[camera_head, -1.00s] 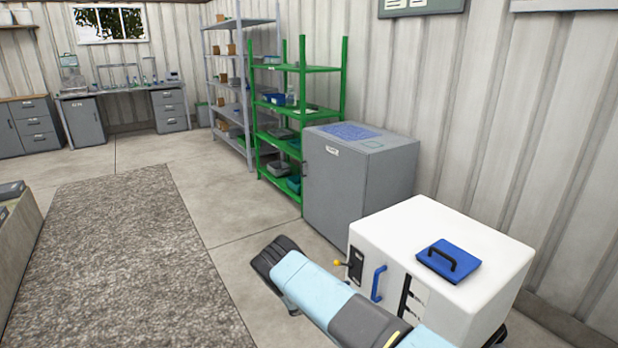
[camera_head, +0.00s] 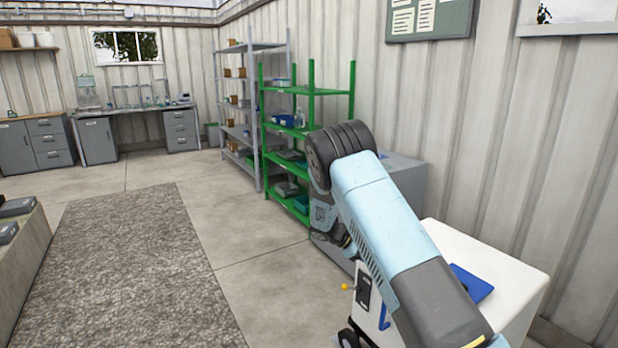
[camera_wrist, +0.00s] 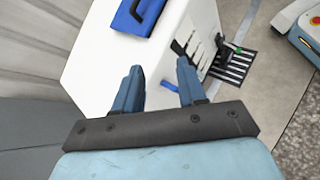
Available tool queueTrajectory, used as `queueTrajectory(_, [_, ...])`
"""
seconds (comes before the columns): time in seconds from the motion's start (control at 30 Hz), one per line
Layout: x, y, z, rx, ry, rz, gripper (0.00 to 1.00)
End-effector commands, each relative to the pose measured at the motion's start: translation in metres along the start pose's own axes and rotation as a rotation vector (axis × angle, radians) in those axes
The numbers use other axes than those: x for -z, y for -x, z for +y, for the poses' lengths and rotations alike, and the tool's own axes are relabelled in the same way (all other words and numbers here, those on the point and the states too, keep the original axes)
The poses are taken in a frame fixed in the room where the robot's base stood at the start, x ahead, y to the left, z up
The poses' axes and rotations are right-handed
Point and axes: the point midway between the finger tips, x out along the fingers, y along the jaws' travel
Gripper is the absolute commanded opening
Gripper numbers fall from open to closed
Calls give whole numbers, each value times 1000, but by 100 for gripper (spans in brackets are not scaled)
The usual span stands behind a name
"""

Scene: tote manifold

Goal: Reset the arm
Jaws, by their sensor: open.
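My gripper (camera_wrist: 158,88) shows in the wrist view with its two blue fingers apart and nothing between them. It points toward the white box-shaped cabinet (camera_wrist: 95,62), which has a blue lid with a dark handle (camera_wrist: 140,14) on top. I cannot tell how far the fingertips are from the cabinet. In the head view my light blue arm is raised and bent, and it covers part of the white cabinet (camera_head: 515,262). The gripper itself is hard to make out there.
A grey cabinet (camera_head: 405,180) stands behind my arm, beside a green shelf rack (camera_head: 352,85) and a grey rack (camera_head: 255,47). A corrugated wall (camera_head: 540,130) runs along the right. The floor and a grey rug (camera_head: 130,260) are clear at the left.

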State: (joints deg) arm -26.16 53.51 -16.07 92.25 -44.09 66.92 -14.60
Motion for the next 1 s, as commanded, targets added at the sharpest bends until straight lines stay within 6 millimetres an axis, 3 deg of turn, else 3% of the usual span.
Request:
queueTrajectory(0.1, [-36,13,6,54,-68,57,41])
queueTrajectory(0.47, [-134,47,5,200,-254,217,41])
queueTrajectory(1.0, [-275,90,-30,378,-524,456,41])
